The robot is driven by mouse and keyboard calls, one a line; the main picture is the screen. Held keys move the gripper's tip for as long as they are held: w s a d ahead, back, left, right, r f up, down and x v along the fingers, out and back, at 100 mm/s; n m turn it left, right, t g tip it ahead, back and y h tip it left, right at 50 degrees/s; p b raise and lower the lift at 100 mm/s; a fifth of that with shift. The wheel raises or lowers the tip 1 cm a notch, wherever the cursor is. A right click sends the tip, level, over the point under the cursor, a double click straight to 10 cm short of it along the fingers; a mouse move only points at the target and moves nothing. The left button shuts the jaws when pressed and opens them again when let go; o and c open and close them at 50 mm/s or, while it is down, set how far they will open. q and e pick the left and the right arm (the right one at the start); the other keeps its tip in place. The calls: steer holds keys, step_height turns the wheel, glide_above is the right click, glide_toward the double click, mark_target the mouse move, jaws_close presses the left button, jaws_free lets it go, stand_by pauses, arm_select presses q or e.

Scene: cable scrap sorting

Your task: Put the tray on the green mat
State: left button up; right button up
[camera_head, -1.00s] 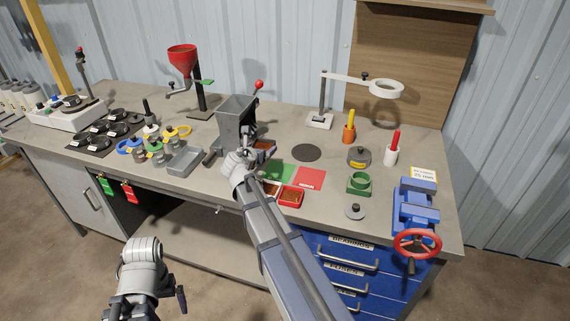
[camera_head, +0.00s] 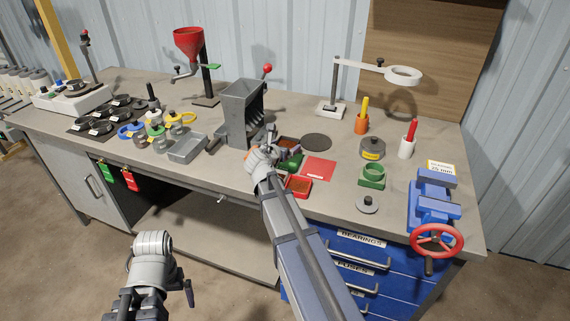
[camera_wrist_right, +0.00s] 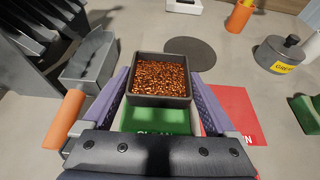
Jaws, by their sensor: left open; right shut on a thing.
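The tray is a dark grey box full of copper-coloured granules. It shows at the middle of the right wrist view (camera_wrist_right: 160,101) and beside my right gripper in the head view (camera_head: 290,143). My right gripper (camera_head: 270,152) is shut on the tray's near side. The green mat (camera_wrist_right: 152,120) lies below and on the near side of the tray, which hides part of it. I cannot tell whether the tray touches the mat. My left gripper (camera_head: 160,280) is open and empty, low in front of the bench.
A red mat (camera_head: 320,168) lies right of the green one. A red bin of granules (camera_head: 299,186) is in front. The grey granulator (camera_head: 241,115) stands just left of the tray. A dark round disc (camera_head: 316,141) lies behind. A green ring holder (camera_head: 372,176) stands further right.

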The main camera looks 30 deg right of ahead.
steer(key=shift+f, duration=0.15)
step_height(320, 180, down, 4)
steer(key=b, duration=0.3)
steer(key=shift+b, duration=0.35)
steer(key=shift+r, duration=0.2)
steer(key=shift+f, duration=0.1)
steer(key=o, duration=1.4)
